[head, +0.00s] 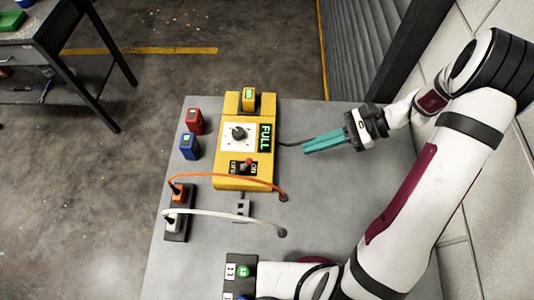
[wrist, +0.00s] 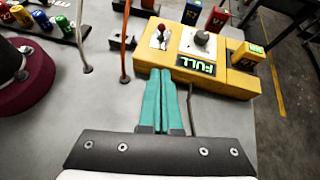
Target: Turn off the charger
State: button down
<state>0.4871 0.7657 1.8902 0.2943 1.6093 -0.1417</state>
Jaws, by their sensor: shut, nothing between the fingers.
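The yellow charger (head: 230,182) lies on the grey table, with a lit green FULL display (head: 265,137) and a black dial (head: 238,133). Its red-tipped toggle switch (head: 248,163) is near the front end; the lever seems to lean to the right-hand label. A yellow battery (head: 248,97) sits at its back end. In the wrist view, the charger (wrist: 150,57) is ahead of my fingers, with the red switch knob (wrist: 162,28) and the battery (wrist: 245,55). My gripper (head: 306,147), also in the wrist view (wrist: 160,75), is shut and empty, right of the charger, not touching it.
A red battery (head: 195,121) and a blue battery (head: 189,146) stand left of the charger. A power strip (head: 178,212) has orange (head: 230,178) and white (head: 225,213) cables arching across the table in front.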

aim_at(246, 164)
jog(key=x, duration=0.7)
jog(key=shift+s+a+f, duration=0.1)
jog(key=shift+a+f, duration=0.1)
jog(key=shift+a, duration=0.05)
jog(key=a, duration=0.3)
jog(key=shift+s+a+r, duration=0.2)
jog(key=shift+s+a, duration=0.1)
jog(key=shift+s, duration=0.05)
jog(key=shift+a+r, duration=0.1)
jog(key=shift+a, duration=0.3)
jog(key=shift+a+r+h, duration=0.15)
jog(key=shift+r+h, duration=0.05)
jog(key=shift+h, duration=0.2)
